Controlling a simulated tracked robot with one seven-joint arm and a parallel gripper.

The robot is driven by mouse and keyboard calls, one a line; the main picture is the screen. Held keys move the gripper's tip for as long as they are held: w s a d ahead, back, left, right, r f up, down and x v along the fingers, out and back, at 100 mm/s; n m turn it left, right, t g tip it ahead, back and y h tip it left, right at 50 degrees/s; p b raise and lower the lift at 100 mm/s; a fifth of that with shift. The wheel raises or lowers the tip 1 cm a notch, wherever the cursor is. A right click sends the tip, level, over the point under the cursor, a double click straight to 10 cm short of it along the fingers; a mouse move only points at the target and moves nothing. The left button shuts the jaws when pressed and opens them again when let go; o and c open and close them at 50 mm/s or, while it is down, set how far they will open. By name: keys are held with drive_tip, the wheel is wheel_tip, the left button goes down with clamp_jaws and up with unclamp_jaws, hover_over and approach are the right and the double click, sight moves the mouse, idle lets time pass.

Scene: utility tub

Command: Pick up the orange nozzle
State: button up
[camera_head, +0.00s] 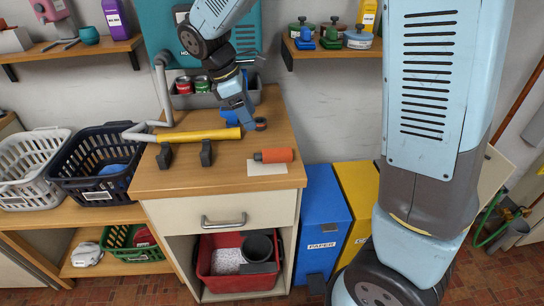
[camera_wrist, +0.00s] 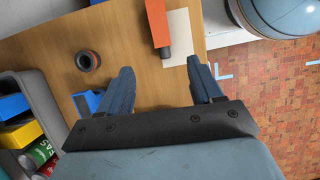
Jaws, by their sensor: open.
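The orange nozzle (camera_head: 274,155) lies on its side on the wooden counter, partly over a white card (camera_head: 267,169). Its dark end points left in the head view. In the wrist view the nozzle (camera_wrist: 159,26) shows beyond the fingertips, with the card (camera_wrist: 180,35) beside it. My gripper (camera_head: 248,122) is over the counter, behind and left of the nozzle in the head view. In the wrist view my gripper (camera_wrist: 163,76) is open, with its two fingers apart and only bare counter between them. The nozzle is apart from both fingers.
A dark ring with an orange inside (camera_head: 261,124) lies near my gripper. A grey bin with cans (camera_head: 181,99) stands behind.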

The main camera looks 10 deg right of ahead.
approach(270, 152)
drive_tip(key=shift+n, duration=0.3)
drive_tip(key=f, duration=0.4)
drive_tip(key=shift+w+d+f, duration=0.2)
drive_tip(key=shift+f, duration=0.05)
drive_tip(key=shift+d+r+x, duration=0.1)
drive_tip(key=shift+d+x, duration=0.1)
drive_tip(key=shift+x, duration=0.7)
drive_tip(key=shift+d+r+x, duration=0.1)
drive_tip(key=shift+d+x, duration=0.1)
drive_tip(key=shift+x, duration=0.7)
drive_tip(key=shift+d+x, duration=0.2)
drive_tip(key=shift+x, duration=0.65)
drive_tip(key=shift+s, duration=0.15)
drive_tip(key=c, duration=1)
